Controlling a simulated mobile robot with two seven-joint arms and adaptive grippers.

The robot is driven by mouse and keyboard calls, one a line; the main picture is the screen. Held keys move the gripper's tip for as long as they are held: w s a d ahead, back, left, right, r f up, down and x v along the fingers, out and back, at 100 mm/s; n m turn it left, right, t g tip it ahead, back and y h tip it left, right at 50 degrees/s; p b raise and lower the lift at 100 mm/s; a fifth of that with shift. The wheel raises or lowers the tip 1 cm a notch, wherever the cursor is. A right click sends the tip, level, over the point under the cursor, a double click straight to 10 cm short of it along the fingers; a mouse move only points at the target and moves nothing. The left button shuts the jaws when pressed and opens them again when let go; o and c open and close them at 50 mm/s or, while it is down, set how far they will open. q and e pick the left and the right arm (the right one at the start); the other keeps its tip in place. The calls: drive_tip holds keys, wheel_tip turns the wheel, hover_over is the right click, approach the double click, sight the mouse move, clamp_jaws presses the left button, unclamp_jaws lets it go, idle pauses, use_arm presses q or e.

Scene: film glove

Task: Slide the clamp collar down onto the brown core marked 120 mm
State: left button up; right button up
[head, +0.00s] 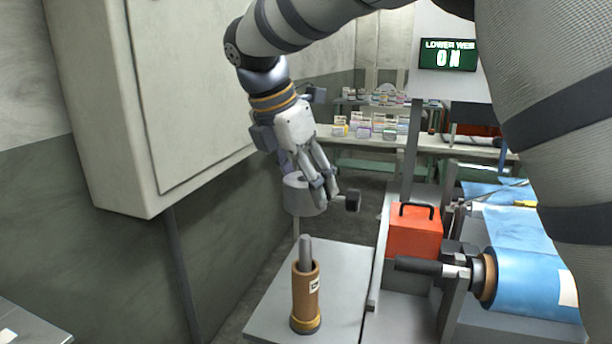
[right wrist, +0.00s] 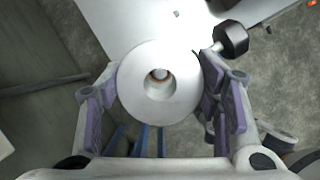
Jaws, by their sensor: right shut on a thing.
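The clamp collar (head: 300,196) is a grey ring with a black knob at its side. My right gripper (head: 322,186) is shut on it and holds it in the air, above and behind the core as the head view shows it. In the right wrist view the collar (right wrist: 140,100) sits between the two fingers (right wrist: 158,100), and a brown round end shows through its hole. The brown core (head: 306,295) stands upright on the grey table, with a grey post rising from its top and a small label on its side. The label is too small to read. My left gripper is not in view.
The grey table (head: 262,312) is otherwise bare around the core. An orange box (head: 415,232) and a roller with blue film (head: 530,280) stand to the right. A pale wall cabinet (head: 120,100) hangs at the left. A shelf with small boxes (head: 375,127) is at the back.

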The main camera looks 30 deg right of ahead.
sight(288, 208)
drive_tip(key=shift+f, duration=2.3)
drive_tip(key=shift+f, duration=3.8)
drive_tip(key=o, duration=1.7)
drive_tip(key=v, duration=1.2)
